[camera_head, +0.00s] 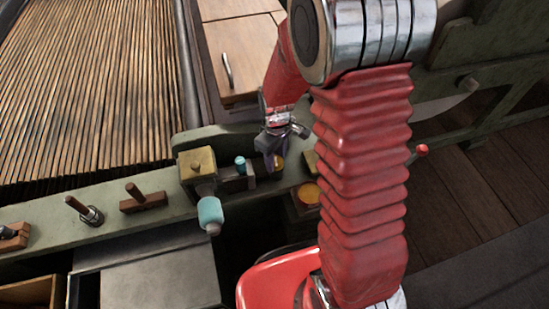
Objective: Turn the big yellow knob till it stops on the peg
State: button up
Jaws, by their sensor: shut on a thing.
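My gripper (272,150) points down over the green rail beside the loom-like frame. The rest of this knob is hidden by the gripper. A small blue-topped peg (240,162) stands just left of the gripper on a dark block. I cannot tell whether the knob touches any peg.
A brass-coloured block (197,163) with a turquoise handle (210,213) sits left on the green rail (100,232). A wooden drawer front with a metal handle (227,70) is behind. My arm hides much of the right side.

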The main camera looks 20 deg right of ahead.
jog(key=shift+s+d+m, duration=0.1)
jog(key=shift+m, duration=0.4)
jog(key=m, duration=0.5)
jog(key=shift+m, duration=0.4)
jog(key=m, duration=1.2)
jog(key=shift+m, duration=0.3)
jog(key=m, duration=0.5)
jog(key=shift+m, duration=0.3)
jog(key=o, duration=1)
